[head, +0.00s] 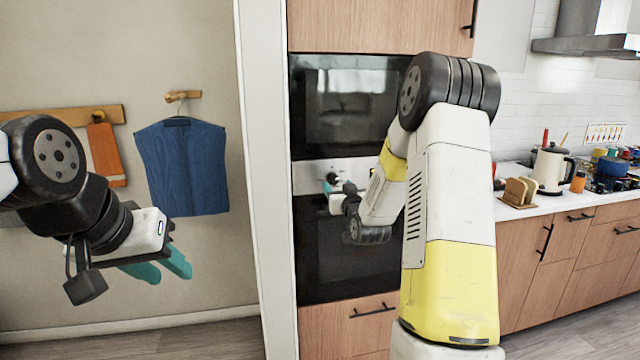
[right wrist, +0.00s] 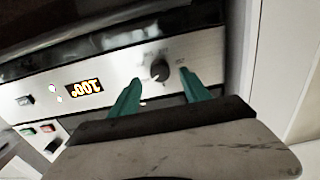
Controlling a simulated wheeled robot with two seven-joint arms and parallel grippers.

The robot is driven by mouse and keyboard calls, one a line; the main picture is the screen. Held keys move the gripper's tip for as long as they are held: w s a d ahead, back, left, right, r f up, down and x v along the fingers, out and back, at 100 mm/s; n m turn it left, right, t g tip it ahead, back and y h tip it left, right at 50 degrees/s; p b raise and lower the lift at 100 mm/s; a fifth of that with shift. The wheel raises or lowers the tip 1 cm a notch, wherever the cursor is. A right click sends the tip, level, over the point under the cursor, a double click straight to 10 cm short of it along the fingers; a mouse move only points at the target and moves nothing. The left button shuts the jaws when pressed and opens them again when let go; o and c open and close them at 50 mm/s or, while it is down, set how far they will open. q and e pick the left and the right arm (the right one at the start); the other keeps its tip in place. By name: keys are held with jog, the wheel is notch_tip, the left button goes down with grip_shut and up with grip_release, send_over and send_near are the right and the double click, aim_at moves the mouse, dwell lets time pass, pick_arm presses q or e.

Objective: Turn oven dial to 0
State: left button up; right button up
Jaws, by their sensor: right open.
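The oven dial (right wrist: 160,71) is a dark round knob on the silver control panel (right wrist: 215,55) in the right wrist view. My right gripper (right wrist: 160,95) is open, its two teal fingers apart below the dial. The dial lies between the lines of the fingertips, and I cannot tell whether either finger touches it. In the head view my right gripper (head: 332,184) is at the oven panel (head: 306,178), and the dial is hidden there. My left gripper (head: 162,268) hangs at the left, its teal fingers slightly apart and empty.
The lit display (right wrist: 84,88) and several buttons sit left of the dial. The black oven door (head: 322,260) is below the panel. A white wall edge (head: 262,180) stands just left of the oven. A blue garment (head: 182,168) hangs on the left wall.

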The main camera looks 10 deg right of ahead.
aim_at(334, 181)
jog(key=shift+w, duration=2)
grip_shut()
